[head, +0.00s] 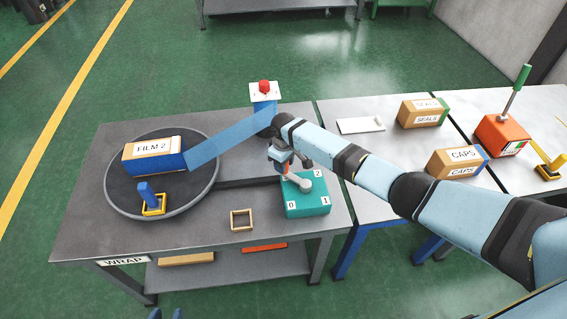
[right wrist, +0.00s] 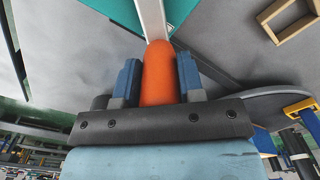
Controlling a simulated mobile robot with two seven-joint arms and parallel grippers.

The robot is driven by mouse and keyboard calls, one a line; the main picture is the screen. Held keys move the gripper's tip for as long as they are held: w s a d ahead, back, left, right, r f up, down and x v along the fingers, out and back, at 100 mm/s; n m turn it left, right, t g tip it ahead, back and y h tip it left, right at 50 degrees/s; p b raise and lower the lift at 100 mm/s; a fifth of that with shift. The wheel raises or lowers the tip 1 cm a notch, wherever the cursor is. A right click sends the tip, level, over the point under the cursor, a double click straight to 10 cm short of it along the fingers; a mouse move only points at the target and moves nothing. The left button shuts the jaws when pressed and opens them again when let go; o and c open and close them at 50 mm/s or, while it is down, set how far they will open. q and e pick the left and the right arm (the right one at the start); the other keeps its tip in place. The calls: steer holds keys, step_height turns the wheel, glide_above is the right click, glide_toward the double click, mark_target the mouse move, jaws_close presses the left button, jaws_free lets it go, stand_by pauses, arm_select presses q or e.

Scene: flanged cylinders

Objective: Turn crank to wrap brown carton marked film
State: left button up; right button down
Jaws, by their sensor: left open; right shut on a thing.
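The brown carton marked FILM 2 (head: 153,148) lies on the round grey turntable (head: 196,192), with blue film around its lower sides. A blue film band (head: 225,140) runs from it to the post with a red knob (head: 264,88). The teal crank box (head: 310,205) shows 0, 1 and 2; its grey crank arm (head: 298,183) is on top. My right gripper (head: 285,164) is shut on the crank's orange handle, which shows between its fingers in the right wrist view (right wrist: 158,70). My left gripper (head: 165,314) is open at the bottom edge, only its blue fingertips showing.
A blue peg in a yellow square base (head: 153,207) stands on the turntable near the carton. A small wooden frame (head: 241,219) lies left of the crank box. SEALS (head: 423,111) and CAPS (head: 458,161) cartons and a red lever box (head: 501,133) are on the right tables.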

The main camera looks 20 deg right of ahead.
steer(key=c, duration=0.7)
jaws_free()
steer(key=shift+d+r, duration=0.1)
steer(key=shift+c, duration=0.2)
step_height(320, 180, up, 14)
steer(key=shift+b, duration=0.3)
steer(key=s+a+f+m+t+y, duration=0.1)
steer(key=s+a+f+t+y, duration=0.15)
steer(key=s+f, duration=0.6)
steer(key=s+a+f+m+t+y, duration=0.1)
steer(key=s+a+f+t, duration=0.25)
steer(key=s+f, duration=0.5)
steer(key=s+d+r+m+t, duration=0.1)
steer(key=s+d+r+t, duration=0.1)
steer(key=s, duration=0.8)
steer(key=s+d+r+m+t+p, duration=0.1)
steer(key=s+d+r+t, duration=0.1)
steer(key=s, duration=0.7)
steer(key=shift+s+d+t, duration=0.35)
steer(key=shift+d+t, duration=0.15)
steer(key=shift+d, duration=0.2)
